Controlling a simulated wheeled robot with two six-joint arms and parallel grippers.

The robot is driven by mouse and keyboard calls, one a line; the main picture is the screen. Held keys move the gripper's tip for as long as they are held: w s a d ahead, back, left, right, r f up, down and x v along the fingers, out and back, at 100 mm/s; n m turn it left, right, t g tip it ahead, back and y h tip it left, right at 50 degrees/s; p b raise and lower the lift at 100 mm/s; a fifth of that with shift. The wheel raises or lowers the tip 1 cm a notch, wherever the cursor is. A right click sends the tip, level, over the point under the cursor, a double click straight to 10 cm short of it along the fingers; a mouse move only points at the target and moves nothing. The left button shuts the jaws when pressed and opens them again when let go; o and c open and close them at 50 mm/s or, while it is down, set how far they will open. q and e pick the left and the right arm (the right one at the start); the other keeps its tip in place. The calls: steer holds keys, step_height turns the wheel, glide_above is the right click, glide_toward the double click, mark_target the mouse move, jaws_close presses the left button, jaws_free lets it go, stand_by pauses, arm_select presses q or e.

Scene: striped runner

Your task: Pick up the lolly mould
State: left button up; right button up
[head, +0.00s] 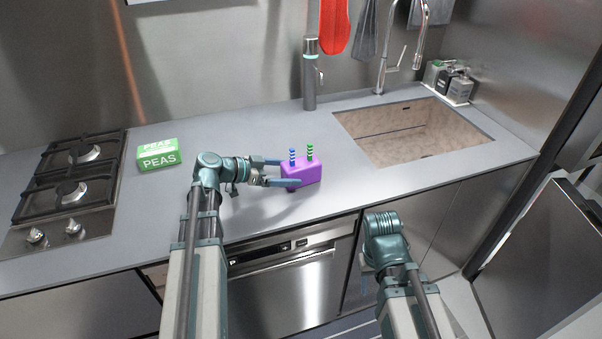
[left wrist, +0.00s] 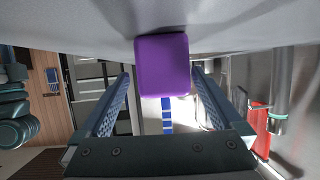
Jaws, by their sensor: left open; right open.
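The lolly mould (head: 302,172) is a purple block with a blue-striped stick and a green-striped stick standing up from its top. It sits on the grey counter near the front edge. My left gripper (head: 279,172) is open at the mould's left end, one finger toward its far side and one toward its near side. In the left wrist view the mould's purple end (left wrist: 163,66) lies between the fingertips (left wrist: 160,75), with a gap on both sides. My right gripper (head: 364,283) is open and empty, low in front of the cabinets, mostly hidden by its arm.
Green peas packs (head: 157,160) lie left of my left arm, beside the gas hob (head: 68,185). A sink (head: 415,130) with a tap is at the right. A grey dispenser (head: 309,85) stands behind the mould. The counter between mould and sink is clear.

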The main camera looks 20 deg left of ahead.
mark_target(301, 169)
arm_select(q)
steer(key=x, duration=0.1)
steer(key=b+x, duration=0.1)
steer(key=x, duration=0.3)
steer(key=shift+w+r, duration=0.3)
steer(key=shift+c, duration=0.2)
steer(key=c, duration=1.5)
steer(key=shift+r, duration=0.15)
